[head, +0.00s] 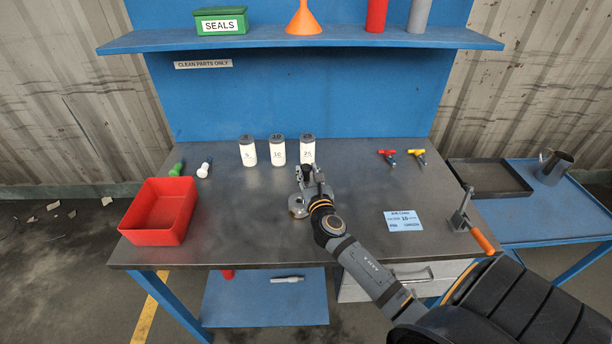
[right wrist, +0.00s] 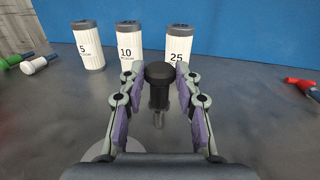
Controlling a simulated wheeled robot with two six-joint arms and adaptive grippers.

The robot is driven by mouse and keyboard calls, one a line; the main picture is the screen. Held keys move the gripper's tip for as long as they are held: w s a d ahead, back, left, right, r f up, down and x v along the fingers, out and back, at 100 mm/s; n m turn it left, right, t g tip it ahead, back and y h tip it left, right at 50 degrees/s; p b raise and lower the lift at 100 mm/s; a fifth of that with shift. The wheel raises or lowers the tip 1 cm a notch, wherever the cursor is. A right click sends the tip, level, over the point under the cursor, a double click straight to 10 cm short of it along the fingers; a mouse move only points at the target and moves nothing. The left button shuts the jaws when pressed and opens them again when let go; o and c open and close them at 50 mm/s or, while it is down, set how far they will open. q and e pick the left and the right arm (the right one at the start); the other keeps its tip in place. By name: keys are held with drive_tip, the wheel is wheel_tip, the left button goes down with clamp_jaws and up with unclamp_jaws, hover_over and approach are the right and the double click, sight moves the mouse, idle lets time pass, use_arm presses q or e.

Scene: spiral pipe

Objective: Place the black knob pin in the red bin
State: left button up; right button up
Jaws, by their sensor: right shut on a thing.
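The black knob pin (right wrist: 158,74) is upright between the fingers of my right gripper (right wrist: 158,95), with its dark round knob on top and a metal shank below. The right gripper also shows in the head view (head: 311,174), shut on the pin near the middle of the bench; the knob (head: 307,168) is partly hidden there. The red bin (head: 152,237) stands at the bench's left front corner, well left of the gripper. It looks empty. My left gripper is not in view.
Several labelled canisters (head: 278,152) stand behind the gripper. A round grey metal piece (head: 297,207) lies below it. Green (head: 177,168) and white (head: 203,169) knob pins lie behind the bin; red (head: 387,156) and yellow (head: 418,156) handled pieces lie right. The bench between bin and gripper is clear.

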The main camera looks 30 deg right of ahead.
clamp_jaws()
drive_tip(key=shift+r, duration=0.15)
wheel_tip(320, 180, up, 28)
drive_tip(key=p, duration=0.5)
